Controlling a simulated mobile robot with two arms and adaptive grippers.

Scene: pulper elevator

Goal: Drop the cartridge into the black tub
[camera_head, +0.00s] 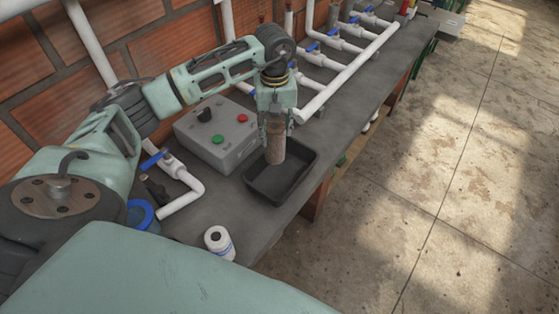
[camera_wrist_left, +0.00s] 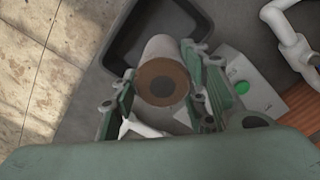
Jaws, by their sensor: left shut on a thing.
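The cartridge (camera_head: 275,141) is a brownish, worn cylinder. It hangs upright below my left gripper (camera_head: 274,117), which is shut on its upper part. In the head view its lower end overlaps the black tub (camera_head: 306,172), a shallow rectangular tray on the dark bench; I cannot tell whether it is above the rim or inside. In the left wrist view the cartridge (camera_wrist_left: 162,80) shows its round brown end between the fingers (camera_wrist_left: 163,95), with the black tub (camera_wrist_left: 127,30) behind it. My right gripper is not in view.
A grey control box (camera_head: 217,132) with green and red buttons stands left of the tub. White pipes with blue valve handles (camera_head: 330,41) run along the wall. Concrete floor (camera_head: 460,180) is clear at right.

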